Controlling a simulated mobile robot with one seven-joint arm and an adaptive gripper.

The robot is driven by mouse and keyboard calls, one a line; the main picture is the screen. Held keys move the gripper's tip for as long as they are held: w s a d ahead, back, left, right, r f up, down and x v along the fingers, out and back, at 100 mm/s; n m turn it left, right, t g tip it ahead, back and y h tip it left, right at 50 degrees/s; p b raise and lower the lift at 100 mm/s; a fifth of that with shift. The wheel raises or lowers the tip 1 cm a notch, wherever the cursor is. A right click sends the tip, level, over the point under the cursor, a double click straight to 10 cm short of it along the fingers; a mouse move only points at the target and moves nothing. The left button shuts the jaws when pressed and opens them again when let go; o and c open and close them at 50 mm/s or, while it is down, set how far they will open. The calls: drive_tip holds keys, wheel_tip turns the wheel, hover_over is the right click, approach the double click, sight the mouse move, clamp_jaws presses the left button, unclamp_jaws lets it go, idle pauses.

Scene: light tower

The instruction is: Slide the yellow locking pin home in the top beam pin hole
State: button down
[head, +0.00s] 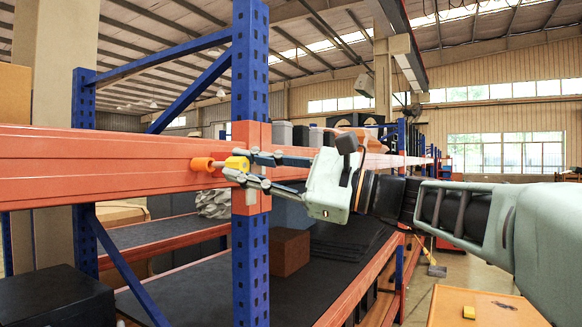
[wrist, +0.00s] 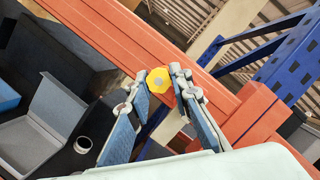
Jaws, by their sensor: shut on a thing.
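The yellow locking pin (head: 237,163) is between the fingertips of my gripper (head: 233,165), which is shut on it, in front of the orange top beam (head: 110,165). A bright orange round piece (head: 202,164) lies just left of the pin, against the beam face; it and the pin look lined up and close together. I cannot tell how deep the pin sits. In the wrist view the pin's yellow hexagonal head (wrist: 158,80) shows between the two fingertips, with the beam (wrist: 110,35) behind it. The pin hole itself is hidden.
A blue upright post (head: 250,265) stands right behind my fingers. Lower shelves (head: 190,238) carry a brown box (head: 289,250) and dark goods. An orange-topped table (head: 450,300) with a small yellow block (head: 468,311) is at the lower right.

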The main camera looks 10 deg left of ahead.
drive_tip(key=shift+w+a+p, duration=0.15)
drive_tip(key=shift+w+a, duration=0.2)
drive_tip(key=shift+a, duration=0.55)
drive_tip(key=shift+w+a+p, duration=0.15)
drive_tip(key=shift+w+a, duration=0.2)
drive_tip(key=shift+a, duration=0.5)
drive_tip(key=c, duration=1.7)
unclamp_jaws()
drive_tip(key=shift+o, duration=0.2)
drive_tip(key=shift+d, duration=0.1)
drive_tip(key=b+v, duration=0.2)
drive_tip(key=v, duration=0.6)
